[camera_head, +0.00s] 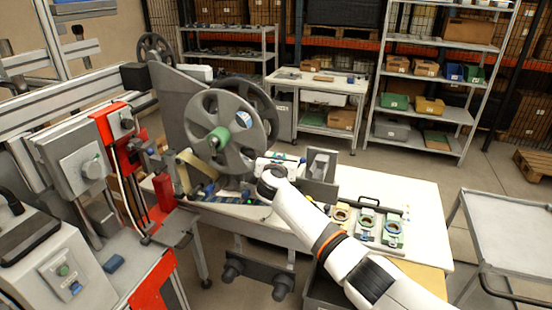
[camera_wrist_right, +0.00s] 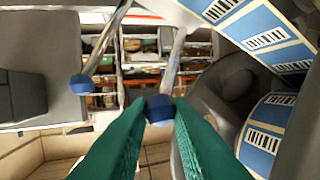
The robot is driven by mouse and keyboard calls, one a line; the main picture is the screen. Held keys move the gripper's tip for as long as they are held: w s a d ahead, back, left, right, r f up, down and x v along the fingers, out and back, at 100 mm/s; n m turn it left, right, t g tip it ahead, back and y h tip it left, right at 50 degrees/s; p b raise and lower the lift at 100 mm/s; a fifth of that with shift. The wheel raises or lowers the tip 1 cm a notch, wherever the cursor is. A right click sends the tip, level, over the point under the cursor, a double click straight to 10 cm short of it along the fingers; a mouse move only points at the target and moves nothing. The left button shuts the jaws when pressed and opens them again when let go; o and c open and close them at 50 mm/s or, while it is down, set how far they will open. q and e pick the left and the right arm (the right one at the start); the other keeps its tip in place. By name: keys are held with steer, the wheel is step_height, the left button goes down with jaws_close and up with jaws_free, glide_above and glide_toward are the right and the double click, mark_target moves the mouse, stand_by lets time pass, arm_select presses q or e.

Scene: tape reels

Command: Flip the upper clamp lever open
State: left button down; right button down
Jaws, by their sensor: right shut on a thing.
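In the right wrist view, two metal clamp levers with blue knobs show. My right gripper (camera_wrist_right: 160,112) has its green fingers shut on the blue knob of one lever (camera_wrist_right: 171,68). The other lever (camera_wrist_right: 103,45) ends in a free blue knob to the left. I cannot tell for sure which lever is the upper one. In the head view my right arm reaches from the lower right to the reel machine, and its wrist hides the levers. My left gripper is not in view.
A large grey reel (camera_head: 205,103) with a green hub stands beside my right wrist. Tape with blue labels (camera_wrist_right: 263,38) runs close by on the right in the wrist view. The white table (camera_head: 420,190) holds a tray of colored rings (camera_head: 382,241). An empty cart (camera_head: 515,230) stands at right.

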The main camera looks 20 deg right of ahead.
steer(key=shift+w+d+r, duration=0.15)
steer(key=shift+d+r, duration=0.15)
steer(key=shift+d, duration=0.15)
steer(key=shift+f, duration=0.1)
steer(key=c, duration=1.5)
jaws_free()
steer(key=shift+o, duration=0.9)
steer(key=shift+s+d, duration=0.15)
steer(key=shift+s, duration=0.05)
steer(key=shift+f, duration=0.1)
steer(key=shift+s+a, duration=0.2)
steer(key=shift+a, duration=0.2)
steer(key=b+v, duration=0.1)
steer(key=v, duration=1)
steer(key=shift+s+d+r, duration=0.25)
steer(key=shift+d+r, duration=0.05)
steer(key=shift+d, duration=0.05)
